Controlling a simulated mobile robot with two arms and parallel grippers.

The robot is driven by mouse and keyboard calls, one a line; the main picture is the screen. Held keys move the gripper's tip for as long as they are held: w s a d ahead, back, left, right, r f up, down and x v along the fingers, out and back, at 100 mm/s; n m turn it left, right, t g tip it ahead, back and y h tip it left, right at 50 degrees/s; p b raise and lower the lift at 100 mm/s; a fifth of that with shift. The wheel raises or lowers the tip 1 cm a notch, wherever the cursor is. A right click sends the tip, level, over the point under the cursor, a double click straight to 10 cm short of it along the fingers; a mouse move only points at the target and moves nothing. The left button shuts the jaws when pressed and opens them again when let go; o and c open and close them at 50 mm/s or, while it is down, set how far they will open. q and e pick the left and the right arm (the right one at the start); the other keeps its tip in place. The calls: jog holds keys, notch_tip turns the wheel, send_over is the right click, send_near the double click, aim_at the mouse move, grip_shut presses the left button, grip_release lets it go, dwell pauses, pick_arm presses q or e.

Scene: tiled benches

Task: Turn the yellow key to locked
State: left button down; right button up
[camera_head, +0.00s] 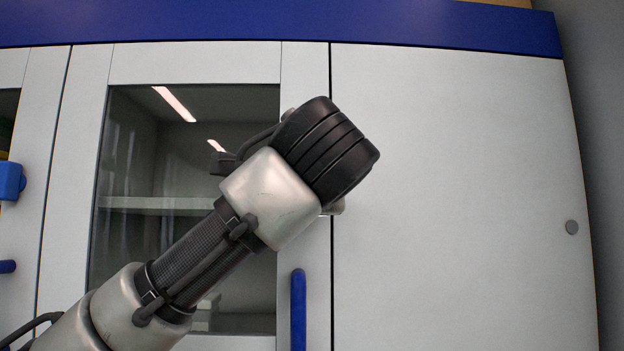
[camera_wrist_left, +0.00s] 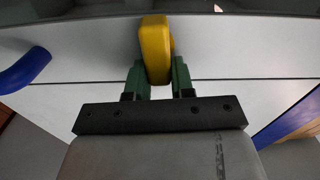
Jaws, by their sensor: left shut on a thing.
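The yellow key (camera_wrist_left: 155,48) shows in the left wrist view at the top middle, standing out from a pale cabinet front. My left gripper (camera_wrist_left: 157,76) has its green fingers on both sides of the key and is shut on it. In the head view my left arm reaches up from the lower left, and its wrist hides the gripper's fingers and the key. I cannot tell from these views which way the key's lock is set. My right gripper is in neither view.
A glass cabinet door (camera_head: 120,235) is behind my arm, with a plain white panel (camera_head: 460,200) to its right. A blue handle (camera_head: 298,312) stands below my wrist; a blue bar (camera_wrist_left: 25,68) shows left in the wrist view. A blue fitting (camera_head: 11,181) is at far left.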

pick_arm(q)
jog(key=shift+f+m, duration=0.2)
jog(key=shift+m, duration=0.3)
jog(key=c, duration=1)
grip_release()
jog(key=shift+d, duration=0.1)
jog(key=shift+o, duration=0.2)
jog(key=s+b, duration=0.5)
jog(key=s, duration=0.5)
jog(key=shift+s, duration=0.4)
